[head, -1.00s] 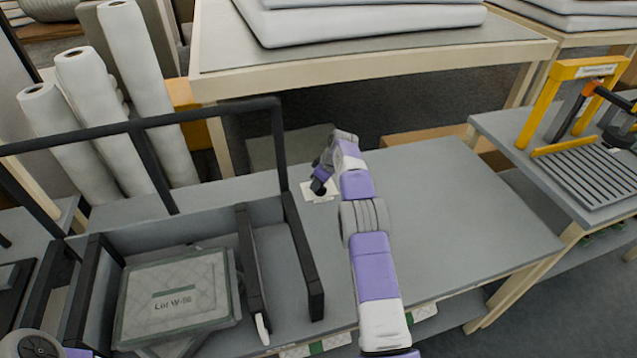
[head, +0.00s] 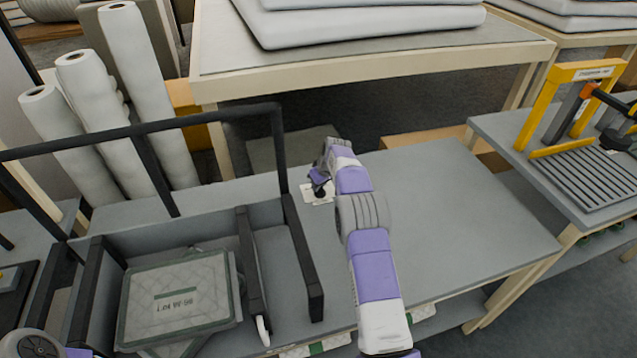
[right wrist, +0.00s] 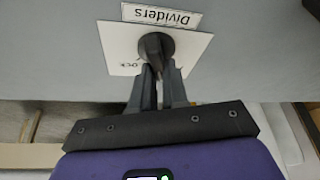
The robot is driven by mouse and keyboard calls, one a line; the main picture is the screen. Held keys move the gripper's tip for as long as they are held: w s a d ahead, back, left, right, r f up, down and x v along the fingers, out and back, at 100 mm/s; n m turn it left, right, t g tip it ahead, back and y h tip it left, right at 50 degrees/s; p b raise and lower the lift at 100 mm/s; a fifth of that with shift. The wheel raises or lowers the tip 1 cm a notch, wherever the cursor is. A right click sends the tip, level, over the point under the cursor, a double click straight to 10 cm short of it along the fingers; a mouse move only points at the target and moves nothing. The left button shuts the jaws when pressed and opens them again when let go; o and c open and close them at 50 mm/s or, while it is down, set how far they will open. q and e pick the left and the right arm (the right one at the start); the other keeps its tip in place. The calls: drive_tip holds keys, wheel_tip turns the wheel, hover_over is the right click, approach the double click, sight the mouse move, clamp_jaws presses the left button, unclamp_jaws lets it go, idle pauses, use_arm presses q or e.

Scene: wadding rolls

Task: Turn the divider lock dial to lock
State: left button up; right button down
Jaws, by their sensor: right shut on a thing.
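The divider lock dial (right wrist: 155,46) is a dark round knob on a white plate (right wrist: 188,47) in the right wrist view. A label reading "Dividers" (right wrist: 161,16) sits beside the plate, upside down in this view. Part of the word "LOCK" shows on the plate. My right gripper (right wrist: 158,72) has its fingers closed on the dial. In the head view the right gripper (head: 319,187) is at the white plate (head: 316,194) on the table, and the dial is mostly hidden. My left gripper is not in view; only a bit of its arm shows at the lower left.
A divided bin with black panels (head: 248,262) stands left of my right arm, holding quilted pads (head: 175,300) with a lot label. A black rail (head: 140,124) rises behind it. A yellow-framed press (head: 575,110) is at the right. The table right of my arm is clear.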

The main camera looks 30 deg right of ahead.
drive_tip(key=m+p, duration=0.1)
drive_tip(key=m, duration=0.1)
drive_tip(key=m+h+p, duration=0.1)
drive_tip(key=shift+r+m+h, duration=0.2)
drive_tip(key=shift+m+h, duration=0.1)
drive_tip(key=shift+m, duration=0.1)
drive_tip(key=m+h+p, duration=0.1)
drive_tip(key=m, duration=0.1)
drive_tip(key=shift+d+m+p, duration=0.15)
drive_tip(key=shift+m+p, duration=0.15)
drive_tip(key=shift+p, duration=0.05)
drive_tip(key=m+g, duration=0.1)
drive_tip(key=m, duration=0.1)
drive_tip(key=shift+d+f+m+h+p, duration=0.1)
drive_tip(key=shift+m+h+p, duration=0.2)
drive_tip(key=shift+h+p, duration=0.1)
drive_tip(key=shift+s+d+m+g+h, duration=0.1)
drive_tip(key=shift+m+g+h, duration=0.3)
drive_tip(key=shift+m, duration=1.1)
drive_tip(key=c, duration=1.1)
unclamp_jaws()
drive_tip(key=shift+c, duration=0.2)
wheel_tip(320, 180, up, 10)
drive_tip(key=p, duration=0.2)
